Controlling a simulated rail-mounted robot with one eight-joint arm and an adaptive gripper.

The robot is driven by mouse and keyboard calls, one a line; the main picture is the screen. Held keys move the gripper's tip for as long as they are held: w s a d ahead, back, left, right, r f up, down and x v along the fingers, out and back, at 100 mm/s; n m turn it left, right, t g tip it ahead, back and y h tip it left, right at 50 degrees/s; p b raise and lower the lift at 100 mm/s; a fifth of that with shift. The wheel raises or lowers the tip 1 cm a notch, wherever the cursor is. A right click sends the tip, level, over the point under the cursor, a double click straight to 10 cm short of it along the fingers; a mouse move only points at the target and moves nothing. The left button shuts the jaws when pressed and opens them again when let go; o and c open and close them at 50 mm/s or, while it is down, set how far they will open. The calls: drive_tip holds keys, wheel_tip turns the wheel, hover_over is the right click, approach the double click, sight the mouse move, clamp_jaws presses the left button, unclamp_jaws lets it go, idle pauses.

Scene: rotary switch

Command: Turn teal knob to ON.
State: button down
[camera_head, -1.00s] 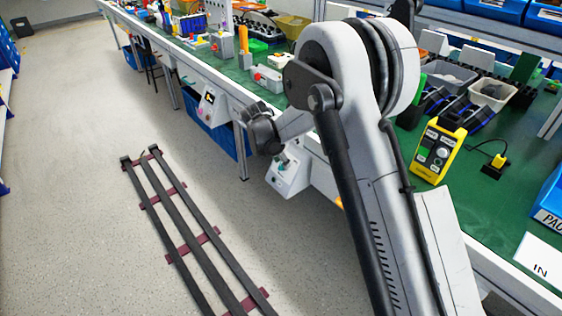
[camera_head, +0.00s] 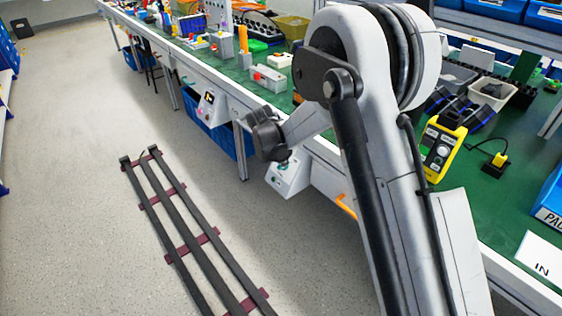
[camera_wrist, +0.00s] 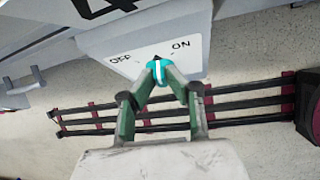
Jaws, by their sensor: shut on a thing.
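The teal knob (camera_wrist: 157,70) sits on a white switch panel (camera_wrist: 194,32) in the wrist view. The panel reads OFF to the left of the knob and ON to the right. A white line on the knob points up, between the two words. My gripper (camera_wrist: 158,77) is shut on the knob, with one green-grey finger on each side that hides its lower part. In the head view the white switch box (camera_head: 289,181) hangs under the bench's front edge. My wrist is just above it and hides part of its face; the fingers are hard to make out there.
The green-topped bench (camera_head: 510,205) carries many objects, including a yellow control box (camera_head: 440,147). An orange handle (camera_head: 345,207) is right of the switch box. Another white box (camera_head: 205,105) hangs farther along. Dark rails (camera_head: 190,235) lie on the floor; floor left of them is clear.

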drive_tip(key=shift+s+d+f+m+t+y+b, duration=0.15)
drive_tip(key=shift+s+m+t+y+b, duration=0.1)
drive_tip(key=shift+m+t+b, duration=0.3)
drive_tip(key=shift+s+d+f+m+t+y+b, duration=0.15)
drive_tip(key=shift+m+t+y+b, duration=0.15)
drive_tip(key=shift+m, duration=0.35)
drive_tip(key=shift+s+f+m+t+y+b, duration=0.15)
drive_tip(key=shift+m+t+y+b, duration=0.1)
drive_tip(key=shift+m+t+b, duration=0.95)
drive_tip(key=shift+m, duration=0.3)
drive_tip(key=c, duration=1.7)
unclamp_jaws()
drive_tip(key=shift+c, duration=0.2)
drive_tip(key=v, duration=1.2)
